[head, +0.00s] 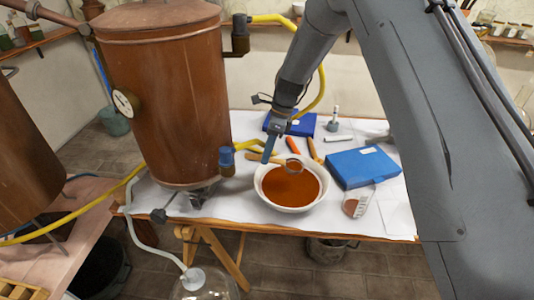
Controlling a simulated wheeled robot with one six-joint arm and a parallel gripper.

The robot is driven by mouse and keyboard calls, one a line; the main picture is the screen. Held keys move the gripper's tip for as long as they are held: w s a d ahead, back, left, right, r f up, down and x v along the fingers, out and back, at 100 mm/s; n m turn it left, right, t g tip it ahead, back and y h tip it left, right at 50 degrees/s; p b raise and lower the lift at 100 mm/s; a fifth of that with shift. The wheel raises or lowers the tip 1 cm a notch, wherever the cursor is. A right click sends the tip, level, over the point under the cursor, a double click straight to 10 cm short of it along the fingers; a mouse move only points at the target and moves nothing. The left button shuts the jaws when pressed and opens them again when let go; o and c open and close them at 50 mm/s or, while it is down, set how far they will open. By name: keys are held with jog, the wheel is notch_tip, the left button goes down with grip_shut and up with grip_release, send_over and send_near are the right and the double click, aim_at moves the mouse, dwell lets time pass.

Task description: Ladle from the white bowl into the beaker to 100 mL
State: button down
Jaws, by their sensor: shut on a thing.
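The white bowl (262,192) stands near the table's front edge and holds red-brown liquid. The ladle's round cup (293,167) is over the far side of the bowl, with red-brown colour inside it. I cannot tell whether it touches the liquid. My gripper (273,128) is above and behind the bowl, shut on the ladle; the join between handle and cup is hard to make out. The clear beaker (357,201) is to the right of the bowl, with some red-brown liquid low in it. Its markings are too small to read.
A blue box (362,167) lies right behind the beaker, and another blue case (305,124) lies further back. A large copper still (170,100) stands left of the bowl. Orange and yellow-handled tools lie behind the bowl.

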jog(key=shift+a+r+h+p, duration=0.4)
jog(key=shift+a+h+p, duration=0.1)
jog(key=shift+h, duration=0.3)
jog(key=shift+r, duration=0.1)
jog(key=shift+s+p+v, duration=0.1)
jog(key=shift+p+v, duration=0.25)
jog(key=shift+v, duration=0.35)
jog(key=shift+s+p+v, duration=0.15)
jog(key=shift+p+v, duration=0.2)
jog(key=shift+v, duration=0.35)
jog(key=shift+a+r, duration=0.15)
